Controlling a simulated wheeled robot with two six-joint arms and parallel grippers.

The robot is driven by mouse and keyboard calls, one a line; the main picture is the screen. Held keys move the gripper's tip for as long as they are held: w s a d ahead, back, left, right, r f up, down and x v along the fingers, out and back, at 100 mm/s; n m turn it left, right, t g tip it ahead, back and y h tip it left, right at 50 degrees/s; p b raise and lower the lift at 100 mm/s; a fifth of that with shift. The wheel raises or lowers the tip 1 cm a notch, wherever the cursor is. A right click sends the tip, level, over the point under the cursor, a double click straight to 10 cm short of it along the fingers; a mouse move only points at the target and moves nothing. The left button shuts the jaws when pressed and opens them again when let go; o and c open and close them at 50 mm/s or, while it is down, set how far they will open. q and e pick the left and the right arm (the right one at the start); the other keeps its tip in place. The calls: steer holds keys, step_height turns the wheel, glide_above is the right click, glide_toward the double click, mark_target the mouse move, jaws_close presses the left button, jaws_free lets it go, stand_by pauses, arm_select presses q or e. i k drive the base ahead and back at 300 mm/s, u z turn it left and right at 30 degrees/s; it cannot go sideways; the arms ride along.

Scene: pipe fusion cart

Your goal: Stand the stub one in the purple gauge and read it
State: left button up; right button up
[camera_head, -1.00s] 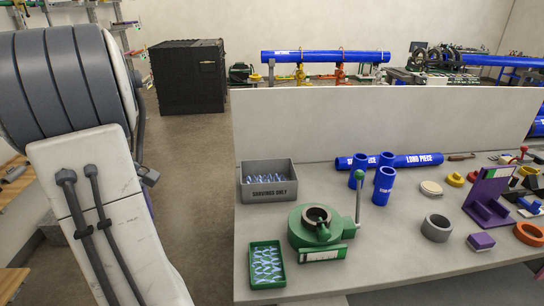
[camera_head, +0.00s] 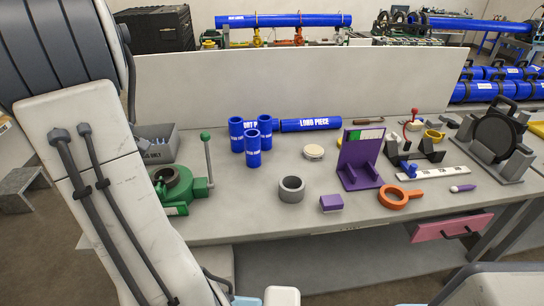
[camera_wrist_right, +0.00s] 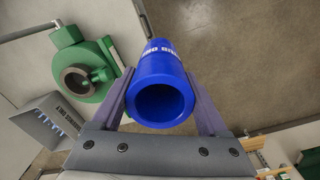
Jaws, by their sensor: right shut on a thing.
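The purple gauge (camera_head: 352,152) stands on the bench in the head view. It has an upright plate with a green and white label and a low purple foot at its front. The foot looks empty. My right gripper (camera_wrist_right: 160,85) is shut on a blue stub (camera_wrist_right: 158,62) in the right wrist view, one finger on each side. The stub's open round end faces the camera; its white lettering is upside down and only partly legible. The right gripper does not show in the head view. My left arm crosses the left of the head view, but its gripper is out of frame.
Blue stubs (camera_head: 252,147) stand together left of the gauge, by a lying long blue piece (camera_head: 312,125). A grey ring (camera_head: 291,189), purple block (camera_head: 331,203) and orange ring (camera_head: 397,198) surround the gauge's front. The green tool (camera_head: 183,187) and grey shavings bin (camera_head: 160,148) stand left.

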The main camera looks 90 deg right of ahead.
mark_target(359, 175)
steer(key=k, duration=0.4)
steer(key=z, duration=2.1)
